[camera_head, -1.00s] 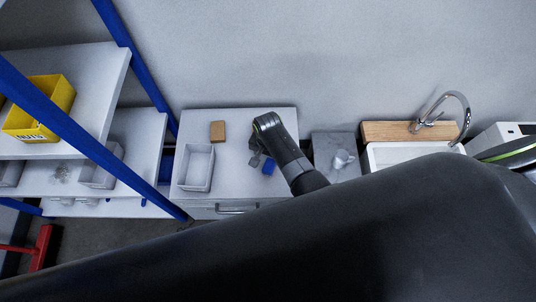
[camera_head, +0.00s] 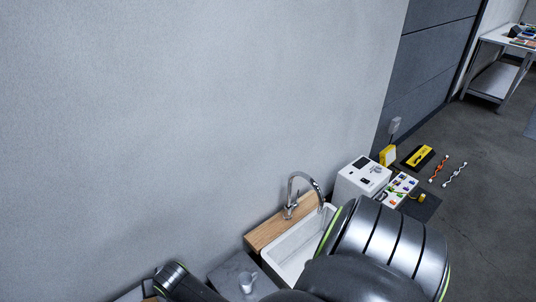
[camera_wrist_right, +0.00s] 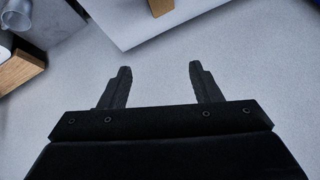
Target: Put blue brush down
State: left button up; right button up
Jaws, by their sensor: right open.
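My right gripper (camera_wrist_right: 160,72) is open in the right wrist view, with its two dark fingers apart and nothing between them. It faces a pale, speckled grey surface. No blue brush can be made out in either current view. In the head view an arm link of mine shows at the bottom edge, but no gripper fingers are visible. My left gripper is not in view.
In the head view, a metal mug (camera_head: 246,282) stands on a grey surface left of the sink (camera_head: 290,255). The wrist view shows a white panel (camera_wrist_right: 130,25) and a wooden block (camera_wrist_right: 20,68).

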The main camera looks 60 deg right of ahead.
jog(key=d+r+n+t, duration=0.1)
jog(key=d+r+t, duration=0.3)
jog(key=r, duration=0.5)
jog(key=s+d+f+n+g, duration=0.1)
jog(key=s+d+f+g, duration=0.1)
jog(key=s+f, duration=0.55)
jog(key=s+d+f+n+g+h, duration=0.1)
jog(key=s+f, duration=0.4)
jog(key=f, duration=0.6)
jog(key=s+d+f+n+g, duration=0.1)
jog(key=s+d+f+g, duration=0.1)
jog(key=s+f, duration=0.6)
jog(key=s+d+f+g, duration=0.1)
jog(key=s+f, duration=0.3)
jog(key=s, duration=0.4)
jog(key=s+d+f+n+g, duration=0.1)
jog(key=s+f, duration=0.3)
jog(key=s, duration=0.4)
jog(key=s+d+f+g, duration=0.1)
jog(key=s+f, duration=0.3)
jog(key=s, duration=0.4)
jog(key=shift+s+f+n+g, duration=0.3)
jog(key=shift+s+n+g, duration=0.1)
jog(key=shift+g, duration=0.4)
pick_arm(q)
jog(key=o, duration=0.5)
pick_arm(e)
jog(key=shift+d, duration=0.15)
